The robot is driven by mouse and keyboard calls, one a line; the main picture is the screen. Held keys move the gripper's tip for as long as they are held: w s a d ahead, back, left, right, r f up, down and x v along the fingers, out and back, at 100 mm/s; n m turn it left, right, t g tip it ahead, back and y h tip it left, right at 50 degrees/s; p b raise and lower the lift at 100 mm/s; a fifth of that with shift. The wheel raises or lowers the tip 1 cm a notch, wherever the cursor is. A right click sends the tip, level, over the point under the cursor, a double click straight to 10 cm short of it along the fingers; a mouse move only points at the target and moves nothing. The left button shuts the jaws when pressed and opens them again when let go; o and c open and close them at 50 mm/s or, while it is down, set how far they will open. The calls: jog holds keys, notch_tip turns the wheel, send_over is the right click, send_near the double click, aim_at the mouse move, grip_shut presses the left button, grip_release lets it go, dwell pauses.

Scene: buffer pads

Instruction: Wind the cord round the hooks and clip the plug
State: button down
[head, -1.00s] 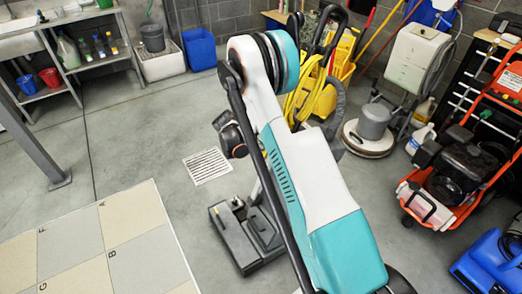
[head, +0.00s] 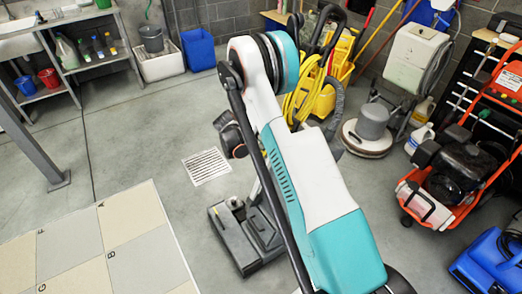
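The yellow cord (head: 302,103) hangs in a loose coil in the back centre, by a black looped handle (head: 318,40). Its lower part is cut off by my white-and-teal arm (head: 310,185), which fills the middle of the view. I cannot make out the hooks, the plug or a clip. My gripper's fingertips do not show. A dark rounded part (head: 230,136) sticks out left of the arm, and I cannot tell what it belongs to.
A grey-and-black machine head (head: 240,238) rests on the floor left of my arm. A floor buffer (head: 372,128) stands back right, near an orange-framed machine (head: 435,200) and a blue unit (head: 490,265). Pale tiles (head: 70,240) lie front left.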

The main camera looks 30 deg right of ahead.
jog(key=c, duration=1.1)
grip_release()
jog(key=shift+r, duration=0.1)
jog(key=s+a+r+n+t+y, duration=0.1)
jog(key=s+a+r+n, duration=0.15)
jog(key=r, duration=0.45)
jog(key=s+a+r+n, duration=0.1)
jog(key=a+r, duration=0.3)
jog(key=r, duration=0.3)
jog(key=s+a+r+n+t+y, duration=0.1)
jog(key=a+r, duration=0.3)
jog(key=r, duration=0.4)
jog(key=s+a+r+n+t+y, duration=0.1)
jog(key=s+a+r+n+y, duration=0.2)
jog(key=s+r, duration=0.4)
jog(key=s+a+r+n+t, duration=0.25)
jog(key=s+r+n, duration=0.2)
jog(key=s, duration=0.45)
jog(key=s+a+n, duration=0.1)
jog(key=s+n, duration=0.1)
jog(key=s, duration=0.1)
jog(key=s+a+n+t+y, duration=0.1)
jog(key=s+a, duration=0.1)
jog(key=s, duration=0.2)
jog(key=s+a+n+y, duration=0.1)
jog(key=s+a+n, duration=0.1)
jog(key=s, duration=0.1)
jog(key=shift+s+f+n+t, duration=0.2)
jog(key=shift+s+n+t, duration=0.05)
jog(key=shift+s+n, duration=0.05)
